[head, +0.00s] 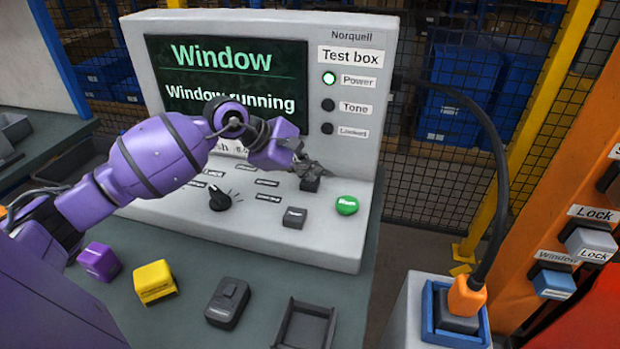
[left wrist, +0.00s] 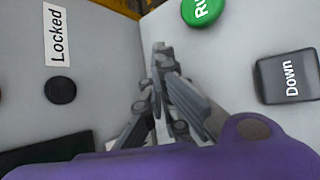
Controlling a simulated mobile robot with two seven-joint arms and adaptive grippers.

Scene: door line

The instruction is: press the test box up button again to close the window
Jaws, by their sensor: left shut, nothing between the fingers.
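The test box (head: 360,20) stands on the bench, its screen (head: 230,75) reading "Window" and "Window running". My left gripper (head: 314,172) is shut and empty, low over the right part of its sloping panel. A dark button (head: 310,185) lies right at the fingertips, partly covered; its label is hidden, and I cannot tell whether the fingers touch it. The Down button (left wrist: 287,77) lies to the right of my gripper (left wrist: 162,52) in the left wrist view; in the head view a dark button (head: 295,217) sits nearer me. My right gripper is out of view.
The green Run button (head: 347,204) and a black knob (head: 219,198) are on the panel. The Power lamp (head: 329,79) is lit. A purple block (head: 99,261), yellow block (head: 154,282), dark block (head: 228,302) and empty tray (head: 304,325) lie in front. An orange post with switches stands right.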

